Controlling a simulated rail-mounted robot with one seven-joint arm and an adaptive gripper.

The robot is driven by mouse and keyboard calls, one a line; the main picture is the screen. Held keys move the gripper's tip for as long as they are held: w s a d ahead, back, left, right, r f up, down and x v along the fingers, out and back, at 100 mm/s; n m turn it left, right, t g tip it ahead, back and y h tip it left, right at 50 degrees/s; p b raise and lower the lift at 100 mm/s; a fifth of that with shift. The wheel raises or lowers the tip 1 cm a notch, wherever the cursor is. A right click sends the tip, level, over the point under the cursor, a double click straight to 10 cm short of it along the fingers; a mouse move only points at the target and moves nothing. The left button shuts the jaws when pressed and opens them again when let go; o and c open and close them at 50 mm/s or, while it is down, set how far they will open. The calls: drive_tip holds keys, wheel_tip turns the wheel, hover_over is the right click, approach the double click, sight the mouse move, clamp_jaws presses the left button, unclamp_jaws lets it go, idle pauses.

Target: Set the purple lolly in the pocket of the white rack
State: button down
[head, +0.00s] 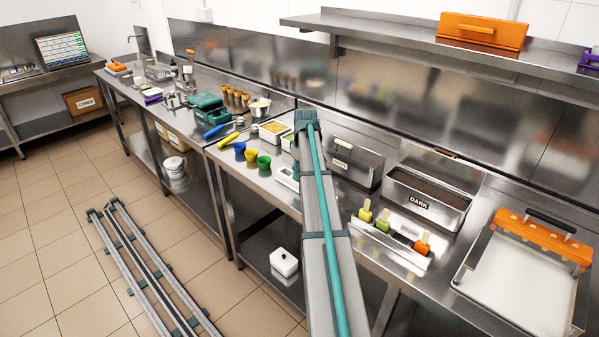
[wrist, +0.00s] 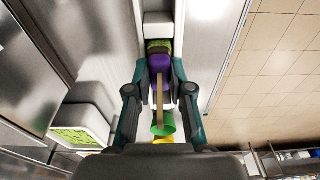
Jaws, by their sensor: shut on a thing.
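My gripper (wrist: 160,82) is shut on the purple lolly (wrist: 159,64) in the wrist view, its pale stick (wrist: 160,98) pointing back toward the camera. A green speckled patch (wrist: 158,46) shows at the lolly's far end; I cannot tell whether it is coating or a separate thing. Beyond it is a white block-like surface (wrist: 157,24). In the head view my arm hides the gripper and lolly. Another white piece (head: 285,180) shows partly left of my arm.
Blue, yellow and green cups (head: 264,166) stand left of my arm; the green cup also shows in the wrist view (wrist: 164,126). A tub of green bits (wrist: 78,139) is beside the gripper. The DARK tank (head: 428,203) and a white tray (head: 515,285) are to the right.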

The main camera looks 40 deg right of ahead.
drive_tip(key=shift+f, duration=0.25)
idle(0.4)
drive_tip(key=c, duration=1)
unclamp_jaws()
drive_tip(key=shift+o, duration=0.2)
wheel_tip(320, 180, up, 12)
drive_tip(key=s, duration=0.1)
drive_tip(key=shift+s, duration=0.2)
drive_tip(key=shift+f, duration=0.1)
